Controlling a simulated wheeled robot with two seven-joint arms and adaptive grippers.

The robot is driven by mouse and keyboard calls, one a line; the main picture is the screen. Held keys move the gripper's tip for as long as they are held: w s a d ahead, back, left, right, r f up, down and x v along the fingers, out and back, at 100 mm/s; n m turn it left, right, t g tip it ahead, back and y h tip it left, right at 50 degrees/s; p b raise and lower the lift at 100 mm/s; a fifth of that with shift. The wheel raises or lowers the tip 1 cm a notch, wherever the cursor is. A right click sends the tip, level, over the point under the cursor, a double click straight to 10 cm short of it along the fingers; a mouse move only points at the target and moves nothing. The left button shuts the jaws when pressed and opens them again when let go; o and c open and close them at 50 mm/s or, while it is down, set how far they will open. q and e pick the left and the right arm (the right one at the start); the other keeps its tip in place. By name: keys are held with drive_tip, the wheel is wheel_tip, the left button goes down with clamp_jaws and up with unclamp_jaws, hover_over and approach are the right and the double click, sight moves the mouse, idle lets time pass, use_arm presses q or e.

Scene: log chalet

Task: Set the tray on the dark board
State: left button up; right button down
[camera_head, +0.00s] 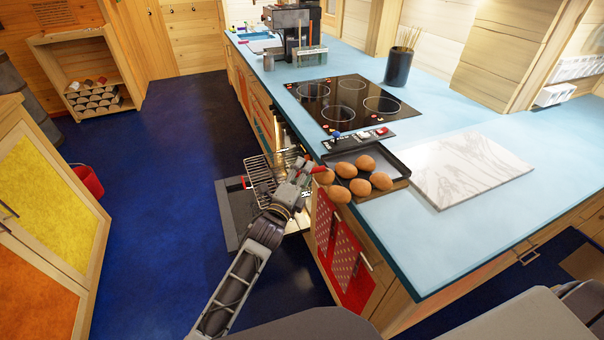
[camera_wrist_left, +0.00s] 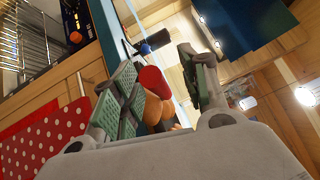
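A dark, shallow tray (camera_head: 398,160) lies at the blue counter's near-left edge, holding several brown egg-like items (camera_head: 360,187). My left gripper (camera_head: 312,170) is at the tray's left side. A red rounded piece (camera_head: 319,169) shows at its fingertips. In the left wrist view the gripper (camera_wrist_left: 168,85) is open, with a wide gap between its pads. The red piece (camera_wrist_left: 153,79) appears near the left pad, with brown items behind it; contact cannot be told. I cannot single out a separate dark board; a black glass hob (camera_head: 345,98) lies behind the tray. My right gripper is out of view.
A white marbled slab (camera_head: 470,168) lies right of the tray. A dark vase (camera_head: 398,68) and a coffee machine (camera_head: 290,25) stand farther back. An open oven with a wire rack (camera_head: 260,178) is beside my left arm. The counter's front right is clear.

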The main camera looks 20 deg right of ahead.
use_arm(q)
drive_tip(key=shift+f, duration=0.3)
drive_tip(key=r+v, duration=0.1)
drive_tip(key=v, duration=1.1)
drive_tip(key=shift+f, duration=0.3)
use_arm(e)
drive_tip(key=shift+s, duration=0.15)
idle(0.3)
